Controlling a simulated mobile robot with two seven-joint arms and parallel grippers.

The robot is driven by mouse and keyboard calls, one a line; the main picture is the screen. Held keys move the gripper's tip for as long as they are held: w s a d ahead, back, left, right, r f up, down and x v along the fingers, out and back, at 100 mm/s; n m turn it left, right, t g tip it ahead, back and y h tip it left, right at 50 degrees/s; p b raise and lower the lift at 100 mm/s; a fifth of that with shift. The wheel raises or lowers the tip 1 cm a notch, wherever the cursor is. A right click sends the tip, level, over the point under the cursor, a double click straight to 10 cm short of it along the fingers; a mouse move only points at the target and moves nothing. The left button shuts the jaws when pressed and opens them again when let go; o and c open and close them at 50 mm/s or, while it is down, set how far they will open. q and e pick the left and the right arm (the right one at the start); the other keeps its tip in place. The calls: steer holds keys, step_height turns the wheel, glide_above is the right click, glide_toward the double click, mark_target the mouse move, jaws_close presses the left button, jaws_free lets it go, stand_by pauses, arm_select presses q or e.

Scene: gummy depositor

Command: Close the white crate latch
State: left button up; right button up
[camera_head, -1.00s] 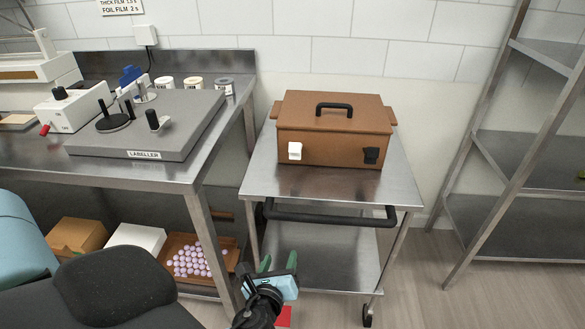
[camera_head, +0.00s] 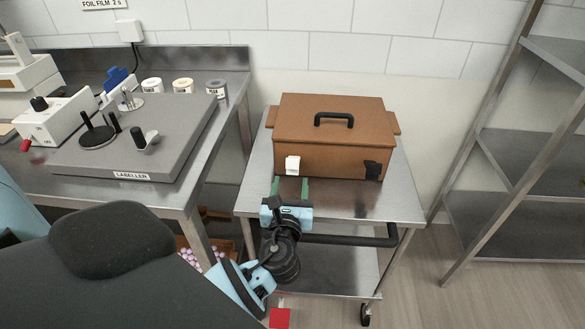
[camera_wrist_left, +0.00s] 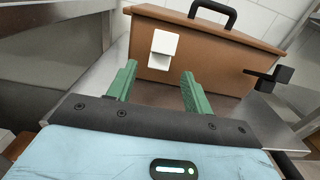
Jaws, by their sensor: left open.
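The brown crate (camera_head: 333,128) with a black lid handle sits on the steel cart. Its white latch (camera_head: 292,165) is on the front face at the left, and a black latch (camera_head: 372,170) is at the right. The white latch also shows in the left wrist view (camera_wrist_left: 163,48), sticking out from the front. My left gripper (camera_head: 290,186) is open and empty, just in front of and below the white latch, its green fingers pointing at the crate. In the left wrist view the fingers (camera_wrist_left: 157,80) are apart, with the latch beyond them, not touching. My right gripper is not in view.
The cart top (camera_head: 350,203) is bare in front of the crate, with a black push handle (camera_head: 350,240) along its front edge. A labeller bench (camera_head: 185,190) stands at the left and a steel shelf rack (camera_head: 490,165) at the right.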

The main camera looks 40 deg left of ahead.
mark_target(292, 171)
arm_select(q)
steer(key=shift+x, duration=3.1)
jaws_close()
